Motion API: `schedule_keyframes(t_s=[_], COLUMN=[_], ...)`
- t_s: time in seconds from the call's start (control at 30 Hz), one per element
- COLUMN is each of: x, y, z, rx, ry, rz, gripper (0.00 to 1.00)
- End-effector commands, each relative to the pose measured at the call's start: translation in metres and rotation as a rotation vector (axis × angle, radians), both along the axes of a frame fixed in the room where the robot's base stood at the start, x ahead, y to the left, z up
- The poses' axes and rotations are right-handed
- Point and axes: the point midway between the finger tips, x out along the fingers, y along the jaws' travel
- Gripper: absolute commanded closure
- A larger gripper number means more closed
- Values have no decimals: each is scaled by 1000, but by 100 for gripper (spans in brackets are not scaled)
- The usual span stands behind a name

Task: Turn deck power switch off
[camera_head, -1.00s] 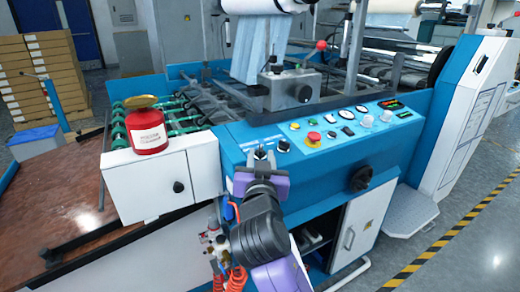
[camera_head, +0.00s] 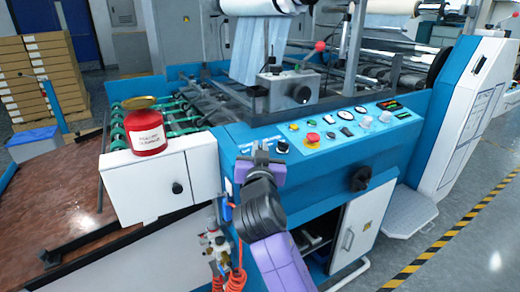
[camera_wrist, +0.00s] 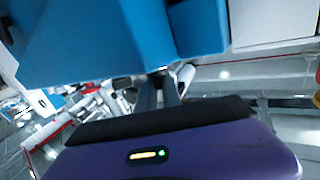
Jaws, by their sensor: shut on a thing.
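The blue deck control panel (camera_head: 340,135) of the laminating machine carries dark knobs, coloured buttons and gauges. My gripper (camera_head: 260,150) is at the left end of this panel, with its fingertips on or close to the panel face. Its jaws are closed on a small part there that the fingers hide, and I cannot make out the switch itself. A dark knob (camera_head: 282,146) sits just right of the fingers. In the wrist view, the gripper fingers (camera_wrist: 158,84) point toward the blue machine body (camera_wrist: 100,40).
A red tin (camera_head: 146,133) stands on the white cabinet (camera_head: 160,180) left of my arm. A red emergency button (camera_head: 312,138) and a large black knob (camera_head: 361,179) are to the right. An open lower cabinet door (camera_head: 353,232) stands below the panel.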

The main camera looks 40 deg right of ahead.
Motion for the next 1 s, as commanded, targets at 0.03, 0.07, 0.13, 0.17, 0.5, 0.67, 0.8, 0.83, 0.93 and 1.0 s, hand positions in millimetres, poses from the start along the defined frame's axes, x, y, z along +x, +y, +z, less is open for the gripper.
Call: schedule_keyframes(t_s=[0.03, 0.07, 0.13, 0.17, 0.5, 0.67, 0.8, 0.83, 0.93, 1.0], x=[0, 0, 0, 0, -1, -1, -1, -1, -1, -1], y=[0, 0, 0, 0, -1, -1, -2, -2, -2, -2], z=[0, 0, 0, 0, 3, 4, 4, 4, 3, 3], rx=[1, 1, 0, 0, -20, -35, -47, -51, -61, -69], ry=[1, 1, 1, 1, 9, 13, 16, 17, 20, 21], rz=[0, 0, 3, 6, 102, 175, 241, 255, 301, 332], gripper=[100, 100, 100, 100, 100, 100, 100, 100, 100, 100])
